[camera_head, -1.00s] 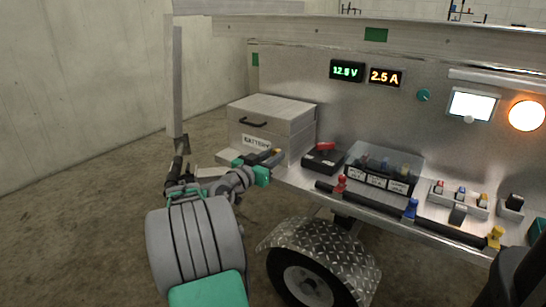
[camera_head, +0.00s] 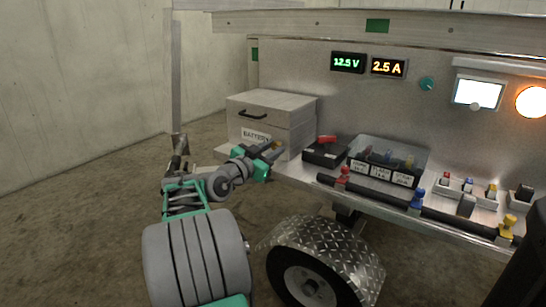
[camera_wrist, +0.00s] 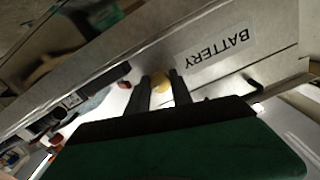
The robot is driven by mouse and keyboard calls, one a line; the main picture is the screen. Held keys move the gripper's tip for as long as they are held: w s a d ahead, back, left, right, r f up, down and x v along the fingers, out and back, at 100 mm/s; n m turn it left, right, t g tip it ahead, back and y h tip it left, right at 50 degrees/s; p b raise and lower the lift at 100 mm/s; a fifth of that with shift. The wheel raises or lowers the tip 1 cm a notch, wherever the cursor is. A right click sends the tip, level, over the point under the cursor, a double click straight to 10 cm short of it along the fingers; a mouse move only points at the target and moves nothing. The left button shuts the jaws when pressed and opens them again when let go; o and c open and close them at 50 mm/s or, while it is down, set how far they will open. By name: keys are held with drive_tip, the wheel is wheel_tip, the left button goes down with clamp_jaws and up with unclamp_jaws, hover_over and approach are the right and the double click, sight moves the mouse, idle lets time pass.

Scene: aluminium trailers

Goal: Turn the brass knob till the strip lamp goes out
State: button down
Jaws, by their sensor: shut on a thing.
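The brass knob (camera_wrist: 160,83) shows as a small yellow round thing between my two dark fingers in the wrist view, beside the BATTERY label. My gripper (camera_wrist: 159,77) is shut on it; the fingers hide its sides. In the head view my gripper (camera_head: 272,150) is at the front of the battery box (camera_head: 252,110), with a bit of the brass knob (camera_head: 276,146) showing. The strip lamp (camera_head: 500,66) is a pale bar high on the trailer wall at the right; I cannot tell surely whether it is lit.
A green readout (camera_head: 347,62) shows 12.5 V and an orange one (camera_head: 388,67) 2.5 A. A round lamp (camera_head: 531,102) glows at the right. A black block with a red lever (camera_head: 326,150) and a clear-lidded fuse box (camera_head: 387,163) stand right of the battery box.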

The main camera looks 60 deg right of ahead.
drive_tip(key=c, duration=1.1)
unclamp_jaws()
drive_tip(key=shift+c, duration=0.2)
drive_tip(key=w+a+p, duration=0.1)
drive_tip(key=a+p, duration=0.1)
drive_tip(key=a, duration=0.5)
drive_tip(key=shift+a, duration=0.35)
drive_tip(key=shift+w, duration=0.1)
